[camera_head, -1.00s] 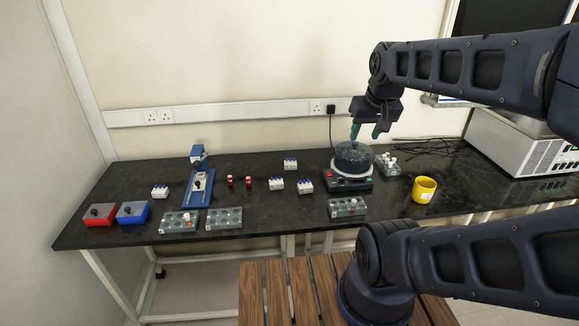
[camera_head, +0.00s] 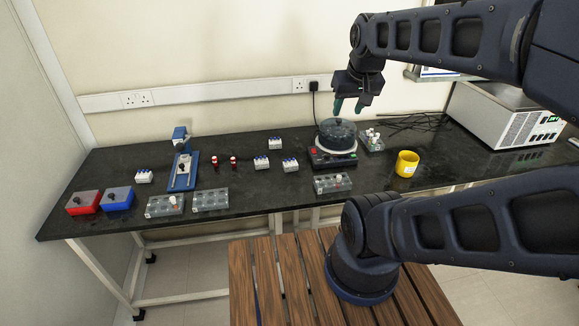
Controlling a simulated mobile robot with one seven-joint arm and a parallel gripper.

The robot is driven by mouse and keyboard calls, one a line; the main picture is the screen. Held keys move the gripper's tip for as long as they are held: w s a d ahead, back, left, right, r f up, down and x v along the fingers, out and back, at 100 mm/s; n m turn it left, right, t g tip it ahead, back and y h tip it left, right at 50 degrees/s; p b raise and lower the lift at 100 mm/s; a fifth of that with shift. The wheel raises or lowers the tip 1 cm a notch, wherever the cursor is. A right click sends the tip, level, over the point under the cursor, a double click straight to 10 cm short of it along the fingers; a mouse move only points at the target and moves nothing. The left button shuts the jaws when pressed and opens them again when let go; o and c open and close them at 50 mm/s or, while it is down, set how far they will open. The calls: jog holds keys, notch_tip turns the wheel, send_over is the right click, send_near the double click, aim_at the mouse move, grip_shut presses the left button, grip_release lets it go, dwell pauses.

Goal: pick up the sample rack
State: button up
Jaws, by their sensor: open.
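Several grey racks with round wells stand on the dark bench; I cannot tell which is the sample rack. One grey rack (camera_head: 332,184) lies near the front edge and holds a red-and-white capped tube. Another grey rack (camera_head: 376,146) with white-capped tubes stands right of the round device. Two more, a rack with a white-capped tube (camera_head: 160,208) and a rack that looks empty (camera_head: 210,202), lie at the front left. My gripper (camera_head: 350,106) is open and empty, its teal fingers pointing down in the air above the round device.
A dark round device (camera_head: 337,133) on a base with buttons stands below my gripper. A yellow cup (camera_head: 406,164), a white instrument (camera_head: 507,120), small white blocks with blue tops (camera_head: 261,162), red-capped tubes (camera_head: 233,163), a blue stand (camera_head: 183,172), and red (camera_head: 83,202) and blue (camera_head: 117,198) boxes share the bench.

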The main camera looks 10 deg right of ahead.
jog(key=o, duration=0.3)
jog(key=shift+o, duration=0.2)
jog(key=shift+w, duration=0.1)
jog(key=m+g+h, duration=0.4)
jog(key=m+h, duration=0.1)
jog(key=m, duration=1.2)
send_over(291, 163)
jog(key=a, duration=0.4)
notch_tip(291, 163, down, 29)
jog(key=shift+y, duration=0.3)
jog(key=shift+s+x, duration=0.15)
jog(key=shift+x, duration=2.45)
jog(key=shift+s+x, duration=0.1)
jog(key=shift+x, duration=2.55)
